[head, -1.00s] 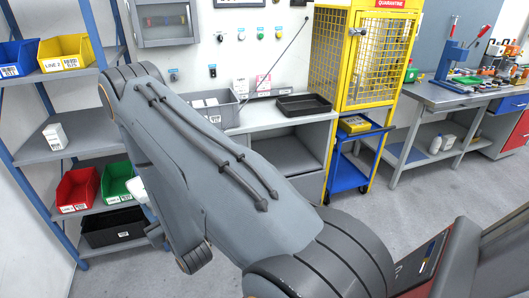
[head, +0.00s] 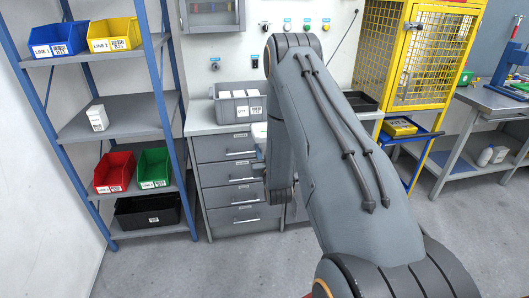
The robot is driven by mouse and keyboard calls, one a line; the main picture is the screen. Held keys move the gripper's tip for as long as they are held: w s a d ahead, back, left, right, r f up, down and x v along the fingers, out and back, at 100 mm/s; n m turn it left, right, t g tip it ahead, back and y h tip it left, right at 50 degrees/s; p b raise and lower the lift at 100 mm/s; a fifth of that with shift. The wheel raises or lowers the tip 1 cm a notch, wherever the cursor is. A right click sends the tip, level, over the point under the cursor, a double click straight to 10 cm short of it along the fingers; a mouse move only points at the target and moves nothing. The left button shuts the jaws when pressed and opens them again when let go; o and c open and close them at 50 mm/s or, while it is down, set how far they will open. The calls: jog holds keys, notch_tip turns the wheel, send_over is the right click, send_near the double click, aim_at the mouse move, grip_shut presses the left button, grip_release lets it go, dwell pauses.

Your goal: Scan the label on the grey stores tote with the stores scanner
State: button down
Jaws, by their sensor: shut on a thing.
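The grey stores tote (head: 229,106) stands on the counter against the back wall, just left of my raised arm. White packages show in its open top. Its front carries pale labels (head: 248,111), one with a code too small to read. My arm runs from the lower right up to the middle of the head view and bends down there. I cannot make out the stores scanner.
A blue-framed shelf rack (head: 164,95) on the left holds blue, yellow, red and green bins, a white box (head: 97,118) and a black tote (head: 148,211). A drawer unit (head: 226,172) stands under the counter. A yellow mesh cage (head: 432,58) stands right. Floor ahead is clear.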

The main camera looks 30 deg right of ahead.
jog(key=shift+w+d, duration=0.45)
jog(key=shift+d, duration=0.1)
jog(key=b+x, duration=0.3)
jog(key=x, duration=0.3)
jog(key=shift+w, duration=0.2)
jog(key=shift+s, duration=0.1)
dwell(1.0)
jog(key=shift+f+p+v, duration=0.2)
jog(key=shift+p+v, duration=0.15)
jog(key=shift+v, duration=0.75)
jog(key=shift+f+p+v, duration=0.2)
jog(key=shift+p+v, duration=0.2)
jog(key=shift+v, duration=0.75)
jog(key=shift+f+p+v, duration=0.2)
jog(key=shift+p+v, duration=0.15)
jog(key=shift+v, duration=0.75)
jog(key=s+a+f+n+y, duration=0.1)
jog(key=s+a+y, duration=0.1)
jog(key=s+a, duration=0.4)
jog(key=s+a+f+n+y, duration=0.2)
jog(key=s+a, duration=0.4)
jog(key=a, duration=0.9)
jog(key=shift+a+t+y, duration=0.3)
jog(key=shift+a+y, duration=0.05)
jog(key=shift+y, duration=0.15)
